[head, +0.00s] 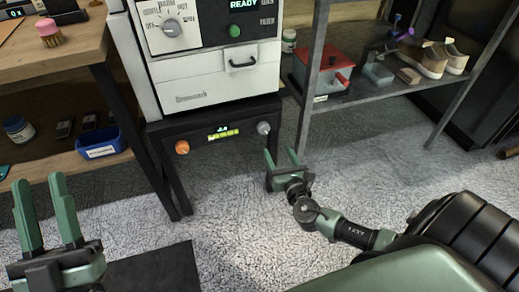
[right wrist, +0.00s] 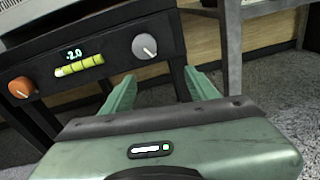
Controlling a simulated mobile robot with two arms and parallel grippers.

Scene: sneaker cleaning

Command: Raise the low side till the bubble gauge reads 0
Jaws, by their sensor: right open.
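The bubble gauge (head: 223,134) is a lit yellow-green bar on the front of the black stand under the white machine. In the right wrist view the gauge (right wrist: 78,66) shows -2.0 above its bar. An orange knob (head: 182,147) sits to its left and a grey knob (head: 263,127) to its right; the right wrist view shows the orange knob (right wrist: 22,87) and grey knob (right wrist: 145,46) too. My right gripper (head: 282,158) is open and empty, just below and right of the grey knob, apart from it. My left gripper (head: 42,188) is open and empty at lower left.
The white machine (head: 205,78) stands on the black stand. A wooden bench (head: 50,65) with a blue bin (head: 98,143) on its lower shelf is at left. A metal shelf (head: 385,92) holds a red box (head: 320,72) and sneakers (head: 432,60) at right. Grey carpet is clear in front.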

